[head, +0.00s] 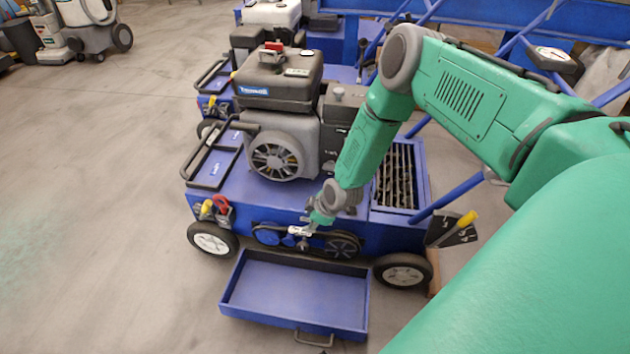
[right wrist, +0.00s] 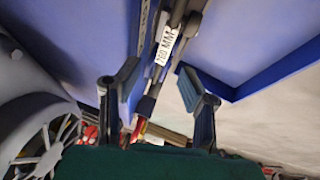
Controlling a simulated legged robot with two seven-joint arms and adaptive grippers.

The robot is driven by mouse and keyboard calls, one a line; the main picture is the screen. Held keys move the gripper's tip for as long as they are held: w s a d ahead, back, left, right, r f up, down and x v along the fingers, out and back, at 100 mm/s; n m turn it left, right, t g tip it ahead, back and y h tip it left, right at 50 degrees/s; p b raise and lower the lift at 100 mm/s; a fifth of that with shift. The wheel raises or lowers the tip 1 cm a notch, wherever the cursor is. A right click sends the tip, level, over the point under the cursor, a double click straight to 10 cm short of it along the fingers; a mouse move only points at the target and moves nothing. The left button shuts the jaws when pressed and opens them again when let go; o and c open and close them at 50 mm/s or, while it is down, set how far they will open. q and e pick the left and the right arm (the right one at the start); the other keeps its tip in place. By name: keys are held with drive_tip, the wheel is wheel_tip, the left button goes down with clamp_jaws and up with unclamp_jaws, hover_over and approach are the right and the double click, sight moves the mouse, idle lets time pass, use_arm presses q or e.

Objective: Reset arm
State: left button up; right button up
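My green right arm reaches down from the right in the head view to the side of the blue aerator (head: 345,232). My right gripper (head: 300,232) is at the belt drive, above the open drawer. In the right wrist view the right gripper (right wrist: 158,88) has its two fingers apart. A dark belt (right wrist: 178,22) with a white label reading like "760 MM" (right wrist: 165,45) shows ahead of the gap; I cannot tell whether either finger touches it. In the head view a pulley (head: 342,246) sits right of the gripper. My left gripper is not in view.
An empty blue drawer (head: 232,290) stands pulled out below the belt drive. The grey engine (head: 278,150) is on top of the aerator. More machines (head: 272,15) stand behind it, and a blue frame (head: 500,20) runs along the back. The floor (head: 110,190) at left is clear.

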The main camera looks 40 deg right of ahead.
drive_tip(key=s+a+r+m+g, duration=0.2)
drive_tip(key=s+a+r+m, duration=0.1)
drive_tip(key=s, duration=0.7)
drive_tip(key=s+a+r+m+g+h, duration=0.1)
drive_tip(key=s+a+r+m, duration=0.15)
drive_tip(key=s, duration=0.75)
drive_tip(key=s+a+r+m+g, duration=0.2)
drive_tip(key=s+a+r, duration=0.2)
drive_tip(key=s, duration=0.6)
wheel_tip(320, 180, up, 18)
drive_tip(key=p, duration=1.8)
drive_tip(key=shift+s+d+m, duration=0.25)
drive_tip(key=shift+s+m, duration=0.1)
drive_tip(key=shift+s, duration=0.05)
drive_tip(key=shift+w, duration=0.1)
